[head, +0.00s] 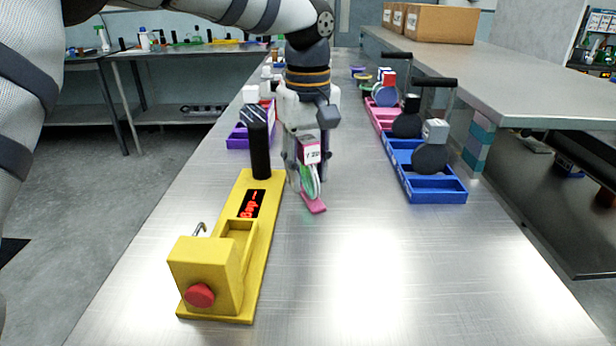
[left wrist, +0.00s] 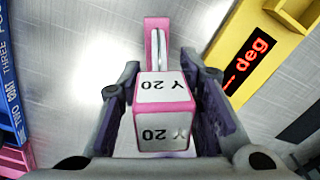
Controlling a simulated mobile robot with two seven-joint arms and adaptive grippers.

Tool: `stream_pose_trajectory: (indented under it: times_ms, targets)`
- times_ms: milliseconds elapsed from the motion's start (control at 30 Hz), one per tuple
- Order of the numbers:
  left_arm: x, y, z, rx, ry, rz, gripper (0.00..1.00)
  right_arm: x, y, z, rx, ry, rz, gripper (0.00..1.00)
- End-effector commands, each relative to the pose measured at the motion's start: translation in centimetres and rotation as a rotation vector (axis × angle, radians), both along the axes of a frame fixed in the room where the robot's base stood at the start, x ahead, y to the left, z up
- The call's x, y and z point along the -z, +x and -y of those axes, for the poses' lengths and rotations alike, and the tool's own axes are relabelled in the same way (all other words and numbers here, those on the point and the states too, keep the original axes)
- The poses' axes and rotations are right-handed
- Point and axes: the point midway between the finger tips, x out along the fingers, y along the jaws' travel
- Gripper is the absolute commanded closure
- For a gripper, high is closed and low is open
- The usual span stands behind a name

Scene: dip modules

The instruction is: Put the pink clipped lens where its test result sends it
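The pink clipped lens (head: 312,190) has a pink clip, a round greenish lens and a cube-shaped head, which reads "Y 20" in the left wrist view (left wrist: 163,88). My left gripper (head: 308,160) points down over it, with its fingers on both sides of the cube (left wrist: 165,110), and looks shut on it. The lens is roughly upright; I cannot tell whether its pink foot touches the table. The yellow tester (head: 262,225) stands just left of it, with a red display (head: 251,204) ending in "deg" and a red button (head: 200,295). My right gripper is out of view.
Along the right are a blue tray (head: 437,196) with dark round lenses and a pink tray (head: 377,115) behind it. A purple tray (head: 237,137) lies at the back left, beyond the tester's black post (head: 260,150). The table's front right is clear.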

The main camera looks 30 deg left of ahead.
Motion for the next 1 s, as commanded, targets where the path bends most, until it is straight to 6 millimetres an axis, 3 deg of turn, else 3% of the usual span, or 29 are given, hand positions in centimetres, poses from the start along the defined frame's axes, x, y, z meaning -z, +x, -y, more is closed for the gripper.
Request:
stream_pose_trajectory:
  times_ms: [100,333,467,867,1000]
  targets:
    - [1.3,0.0,0.0,0.001,-0.001,0.001,0.68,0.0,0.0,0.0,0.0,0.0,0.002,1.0]
    - [1.5,0.0,0.0,0.0,-0.001,0.004,0.71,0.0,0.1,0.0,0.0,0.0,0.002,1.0]
    - [1.4,0.0,0.0,0.0,-0.001,0.004,1.0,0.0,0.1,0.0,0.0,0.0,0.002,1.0]
    - [1.3,0.1,0.0,0.0,0.0,0.005,1.0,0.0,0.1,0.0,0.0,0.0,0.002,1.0]
    - [0.2,0.1,0.0,0.0,0.001,0.006,1.0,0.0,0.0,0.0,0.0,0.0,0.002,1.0]
